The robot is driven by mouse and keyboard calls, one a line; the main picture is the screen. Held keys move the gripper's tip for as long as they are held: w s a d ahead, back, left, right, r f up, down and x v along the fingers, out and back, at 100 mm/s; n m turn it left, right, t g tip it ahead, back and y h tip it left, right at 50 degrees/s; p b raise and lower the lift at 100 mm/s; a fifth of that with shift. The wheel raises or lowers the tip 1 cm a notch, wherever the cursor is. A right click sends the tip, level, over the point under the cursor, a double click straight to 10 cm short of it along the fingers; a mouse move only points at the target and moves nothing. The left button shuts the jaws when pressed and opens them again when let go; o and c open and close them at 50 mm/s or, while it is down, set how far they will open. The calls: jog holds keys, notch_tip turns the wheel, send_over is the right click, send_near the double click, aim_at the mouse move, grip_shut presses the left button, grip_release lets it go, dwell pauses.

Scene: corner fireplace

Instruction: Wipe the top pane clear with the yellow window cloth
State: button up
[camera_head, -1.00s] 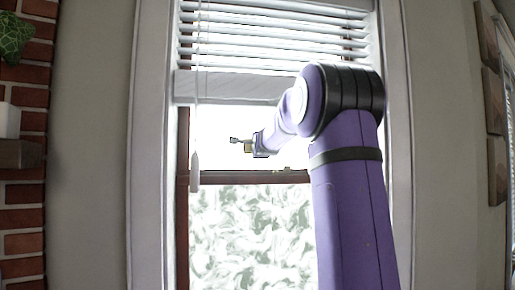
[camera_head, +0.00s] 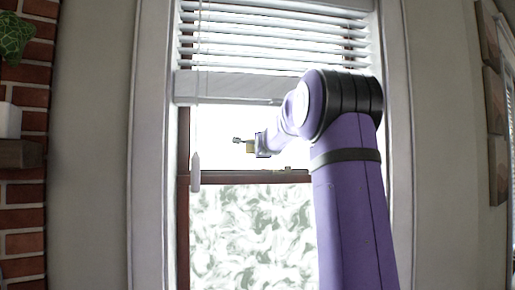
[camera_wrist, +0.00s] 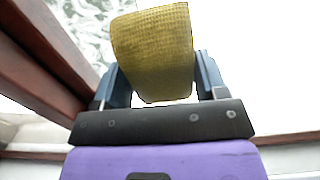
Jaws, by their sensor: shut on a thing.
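My gripper (camera_wrist: 155,85) is shut on the yellow window cloth (camera_wrist: 153,50), which sits folded between the two blue-grey fingers in the wrist view. In the head view the cloth (camera_head: 251,146) is a small yellow patch at the end of my arm, in front of the top pane (camera_head: 222,125), low and near its middle. The visible part of the top pane looks bright white, with no swirls that I can make out. My arm hides its right side. I cannot tell whether the cloth touches the glass.
The bottom pane (camera_head: 245,235) is covered in grey-green swirls. A brown rail (camera_head: 225,179) divides the panes and runs close beside my gripper in the wrist view (camera_wrist: 45,45). White blinds (camera_head: 270,38) cover the upper window. A blind wand (camera_head: 196,172) hangs at left.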

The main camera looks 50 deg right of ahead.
aim_at(292, 147)
jog(key=shift+s+d, duration=0.95)
jog(key=shift+d, duration=0.2)
jog(key=shift+d, duration=0.1)
jog(key=shift+s+d, duration=1.05)
jog(key=shift+d, duration=0.4)
jog(key=shift+s+d, duration=1.1)
jog(key=shift+d, duration=0.4)
jog(key=shift+s+d, duration=1.05)
jog(key=shift+d, duration=0.4)
jog(key=shift+w+a, duration=1.5)
jog(key=shift+a, duration=0.5)
jog(key=shift+w+a, duration=1.45)
jog(key=shift+a, duration=0.55)
jog(key=shift+w+a, duration=1.5)
jog(key=shift+a, duration=0.5)
jog(key=shift+s+a, duration=0.1)
jog(key=shift+v, duration=2.85)
jog(key=shift+s, duration=0.1)
